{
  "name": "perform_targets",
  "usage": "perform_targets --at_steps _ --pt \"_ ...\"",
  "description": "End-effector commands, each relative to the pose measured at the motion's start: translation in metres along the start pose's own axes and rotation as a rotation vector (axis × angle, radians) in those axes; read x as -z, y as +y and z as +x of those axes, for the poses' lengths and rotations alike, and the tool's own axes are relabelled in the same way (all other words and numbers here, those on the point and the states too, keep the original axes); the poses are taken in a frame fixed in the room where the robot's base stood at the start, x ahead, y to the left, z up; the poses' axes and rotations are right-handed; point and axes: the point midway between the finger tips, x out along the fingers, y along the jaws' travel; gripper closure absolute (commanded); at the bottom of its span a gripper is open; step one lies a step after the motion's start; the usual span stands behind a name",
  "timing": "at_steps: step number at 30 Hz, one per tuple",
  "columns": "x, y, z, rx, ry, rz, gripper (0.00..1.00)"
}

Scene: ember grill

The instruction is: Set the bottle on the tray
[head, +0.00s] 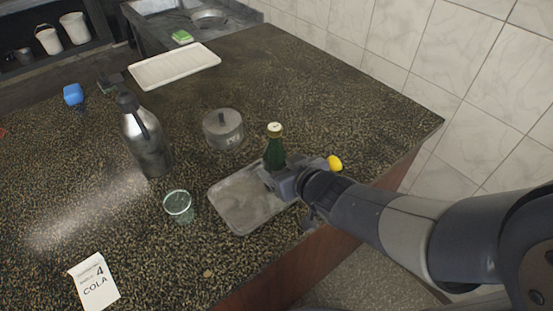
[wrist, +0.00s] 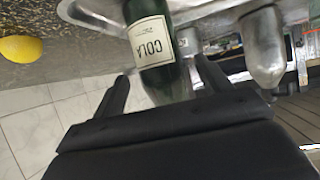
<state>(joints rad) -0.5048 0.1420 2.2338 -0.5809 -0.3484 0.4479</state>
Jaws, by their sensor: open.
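A green bottle (head: 275,152) with a pale cap stands upright at the far right end of the grey metal tray (head: 236,213). Its lower part is hidden behind my gripper (head: 277,180) in the head view. In the wrist view the bottle (wrist: 155,48) appears upside down with a COLA label. My gripper (wrist: 162,76) is open, with one finger on each side of the bottle. Its base is cut off at the top of the wrist view, so I cannot tell whether it rests fully on the tray.
A yellow lemon-like object (head: 335,162) lies right of the gripper, near the counter's edge. A round metal weight (head: 223,129), a steel flask (head: 146,142) and a glass (head: 178,206) stand left of the bottle.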

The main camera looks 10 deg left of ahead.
Motion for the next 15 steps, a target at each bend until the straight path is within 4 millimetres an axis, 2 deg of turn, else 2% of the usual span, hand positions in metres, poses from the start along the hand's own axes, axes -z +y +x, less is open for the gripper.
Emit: perform_targets --at_steps 1,6,10,15 --pt "0.005 0.001 -0.014 -0.002 0.002 -0.001 0.27" --pt "0.005 0.001 -0.048 -0.003 0.002 0.000 0.27" --pt "0.004 0.001 -0.067 -0.003 0.001 0.001 0.27" --pt "0.002 0.000 -0.081 -0.001 0.001 0.000 0.27"
